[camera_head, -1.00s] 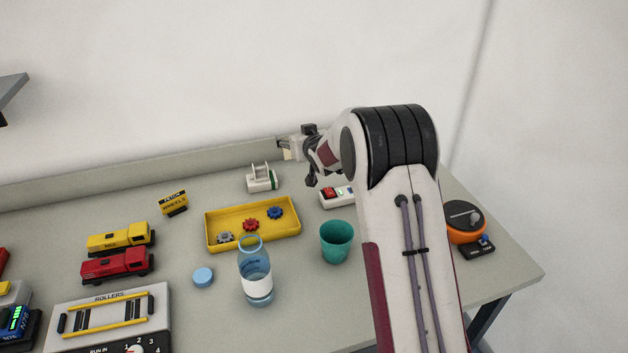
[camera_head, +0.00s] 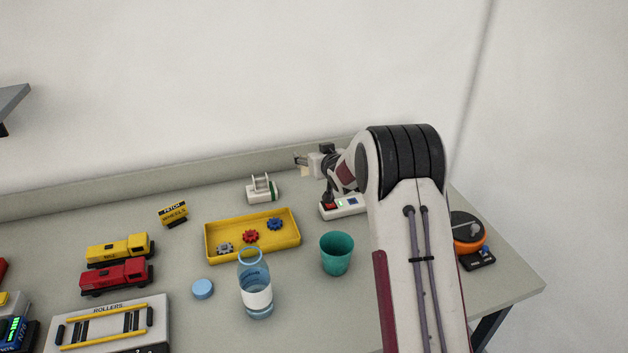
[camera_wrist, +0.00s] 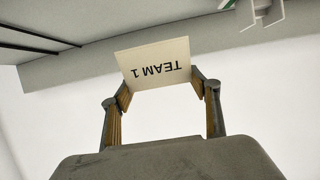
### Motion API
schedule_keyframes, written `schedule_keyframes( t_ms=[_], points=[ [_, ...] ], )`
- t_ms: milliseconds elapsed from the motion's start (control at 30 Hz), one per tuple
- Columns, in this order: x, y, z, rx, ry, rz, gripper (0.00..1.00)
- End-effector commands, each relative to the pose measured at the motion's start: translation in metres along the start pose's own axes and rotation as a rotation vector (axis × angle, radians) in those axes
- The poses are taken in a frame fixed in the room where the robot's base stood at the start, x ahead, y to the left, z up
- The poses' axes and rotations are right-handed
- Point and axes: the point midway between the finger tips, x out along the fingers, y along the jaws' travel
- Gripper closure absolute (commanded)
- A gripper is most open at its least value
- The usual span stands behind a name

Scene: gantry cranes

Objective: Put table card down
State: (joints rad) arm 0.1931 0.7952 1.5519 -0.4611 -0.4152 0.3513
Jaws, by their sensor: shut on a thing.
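The table card (camera_wrist: 157,62) is a cream card reading "TEAM 1", upside down in the wrist view. My gripper (camera_wrist: 160,88) is shut on it, with a finger at each side edge. In the head view my gripper (camera_head: 302,162) is above the back of the table (camera_head: 200,330), near the back ledge. There the card shows only as a small pale patch (camera_head: 306,171) at the fingertips. The card appears held above the table; the exact gap is hard to tell.
A white cradle-like stand (camera_head: 263,190) is left of my gripper, and a white switch box (camera_head: 345,206) lies below it. A yellow tray (camera_head: 222,254) with gears, a teal cup (camera_head: 337,254) and a bottle (camera_head: 256,296) stand in front. The back strip left of the stand is fairly clear.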

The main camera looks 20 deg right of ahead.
Motion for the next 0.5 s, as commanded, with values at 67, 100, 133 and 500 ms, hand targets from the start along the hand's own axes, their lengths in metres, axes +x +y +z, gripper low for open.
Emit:
schedule_keyframes(
  t_ms=[67,100,133,500],
  points=[
    [0.005,0.0,0.013,0.0,-0.004,0.0,0.46],
    [0.007,0.0,0.018,0.001,-0.003,0.0,0.46],
    [0.008,0.0,0.021,0.001,-0.002,0.0,0.46],
    [0.015,0.0,0.037,0.0,0.001,0.0,0.46]
  ],
)
